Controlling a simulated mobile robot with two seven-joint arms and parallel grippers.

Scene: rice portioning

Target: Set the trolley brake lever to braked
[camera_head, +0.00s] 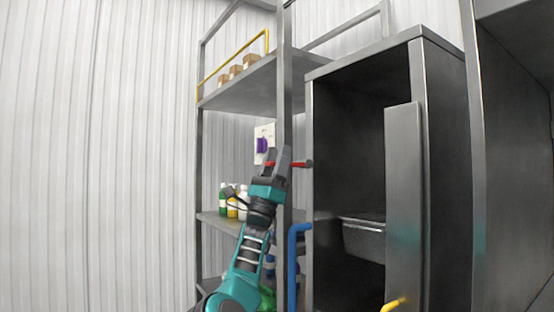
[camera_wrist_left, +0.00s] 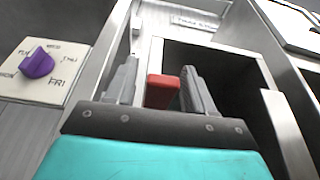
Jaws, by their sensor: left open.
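A red lever (camera_head: 302,164) sticks out at the left post of the open metal cabinet or trolley (camera_head: 420,50). My left gripper (camera_head: 279,156) is raised in front of it with its fingers pointing up. In the left wrist view, the red lever end (camera_wrist_left: 162,91) shows between the two spread fingers of my left gripper (camera_wrist_left: 157,80). The fingers look apart from the lever, and its base is hidden. No marking on the lever shows whether it is the brake. My right gripper is not in view.
A purple dial (camera_wrist_left: 38,63) sits on a white plate left of the gripper. A blue bent handle (camera_head: 293,262) and a yellow handle (camera_head: 394,304) are lower down. A shelf (camera_head: 215,217) holds several bottles. A metal door (camera_head: 405,200) stands at the right.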

